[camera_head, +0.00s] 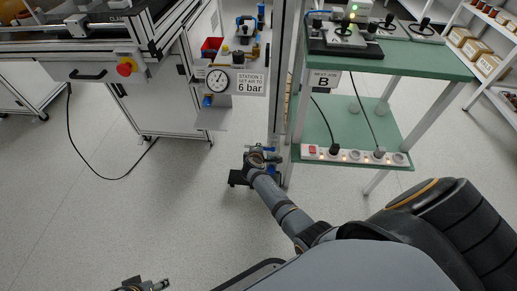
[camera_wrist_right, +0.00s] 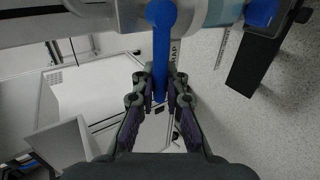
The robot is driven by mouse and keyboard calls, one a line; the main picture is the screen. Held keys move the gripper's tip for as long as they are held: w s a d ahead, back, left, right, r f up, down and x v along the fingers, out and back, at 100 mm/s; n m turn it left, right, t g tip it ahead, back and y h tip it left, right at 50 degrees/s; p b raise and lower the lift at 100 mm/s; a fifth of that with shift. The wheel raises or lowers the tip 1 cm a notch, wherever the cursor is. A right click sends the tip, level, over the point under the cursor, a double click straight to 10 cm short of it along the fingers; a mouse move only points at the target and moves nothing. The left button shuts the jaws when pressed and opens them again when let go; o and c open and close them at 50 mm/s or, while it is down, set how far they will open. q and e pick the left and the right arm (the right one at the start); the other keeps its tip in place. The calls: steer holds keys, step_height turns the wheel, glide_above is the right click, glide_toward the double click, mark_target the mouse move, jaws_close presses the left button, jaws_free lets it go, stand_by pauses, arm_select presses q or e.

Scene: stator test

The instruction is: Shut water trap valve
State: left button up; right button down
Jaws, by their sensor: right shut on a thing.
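The water trap valve has a long blue lever (camera_wrist_right: 160,45), seen in the right wrist view. My right gripper (camera_wrist_right: 159,88) is shut on the lower end of this lever, with one finger on each side.
The green-topped bench (camera_head: 430,62) with a power strip (camera_head: 355,155) stands right of the valve. A pressure gauge (camera_head: 218,80) and a 6 bar sign (camera_head: 250,83) are at the station left. Open floor (camera_head: 150,215) is at left.

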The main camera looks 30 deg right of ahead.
steer(key=shift+s+a+f, duration=0.1)
steer(key=shift+s+f, duration=0.1)
steer(key=shift+f, duration=0.05)
steer(key=c, duration=1.4)
jaws_free()
steer(key=shift+r, duration=0.1)
steer(key=shift+c, duration=0.2)
steer(key=shift+o, duration=0.2)
steer(key=shift+w, duration=0.1)
steer(key=shift+r, duration=0.1)
steer(key=v, duration=0.7)
steer(key=shift+a+r, duration=0.1)
